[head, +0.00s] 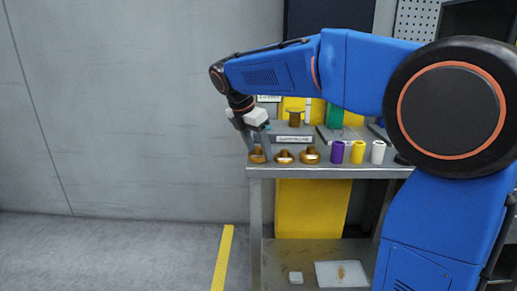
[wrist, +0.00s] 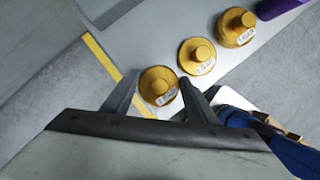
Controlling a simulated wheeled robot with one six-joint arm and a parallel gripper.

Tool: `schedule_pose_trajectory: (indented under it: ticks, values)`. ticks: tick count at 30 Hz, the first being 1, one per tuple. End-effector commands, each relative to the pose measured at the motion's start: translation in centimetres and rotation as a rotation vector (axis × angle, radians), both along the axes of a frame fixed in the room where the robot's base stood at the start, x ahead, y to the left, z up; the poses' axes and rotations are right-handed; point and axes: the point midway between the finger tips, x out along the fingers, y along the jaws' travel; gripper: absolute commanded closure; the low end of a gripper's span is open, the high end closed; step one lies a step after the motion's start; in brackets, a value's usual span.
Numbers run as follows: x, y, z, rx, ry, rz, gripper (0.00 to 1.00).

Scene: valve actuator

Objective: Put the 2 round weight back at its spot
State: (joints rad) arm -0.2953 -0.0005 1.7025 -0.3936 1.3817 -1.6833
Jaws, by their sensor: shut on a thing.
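My gripper (head: 259,152) is at the left end of the metal table, shut on the leftmost round gold weight (head: 257,156). In the wrist view this weight (wrist: 158,86) sits between the two fingers (wrist: 158,98), with its knob and a small white label facing the camera. The label is too small to read surely. The weight is at the table's front left edge; I cannot tell whether it touches the top. Two more gold weights stand to its right, the middle one (head: 284,156) and the right one (head: 310,155); they also show in the wrist view (wrist: 197,55) (wrist: 235,27).
Purple (head: 337,152), yellow (head: 357,152) and white (head: 378,152) cylinders stand right of the weights. Behind is a labelled grey block (head: 294,138) with a gold-brown piece (head: 294,117) above it. A lower shelf holds a white tray (head: 341,272). The floor left of the table is clear.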

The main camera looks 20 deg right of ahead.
Motion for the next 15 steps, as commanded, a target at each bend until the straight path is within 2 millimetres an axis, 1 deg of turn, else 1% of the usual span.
schedule_pose_trajectory:
  ticks: [5,6,8,9,15]
  values:
    - [-0.01,-0.01,-0.19,0.000,0.000,0.000,0.76]
    - [-0.01,0.00,-0.28,0.000,0.001,0.000,0.45]
    - [-0.01,-0.01,-0.25,0.000,0.000,0.000,0.31]
    - [0.00,0.00,-0.25,0.000,0.000,0.000,0.29]
    - [0.00,0.00,-0.24,0.000,0.001,0.000,0.29]
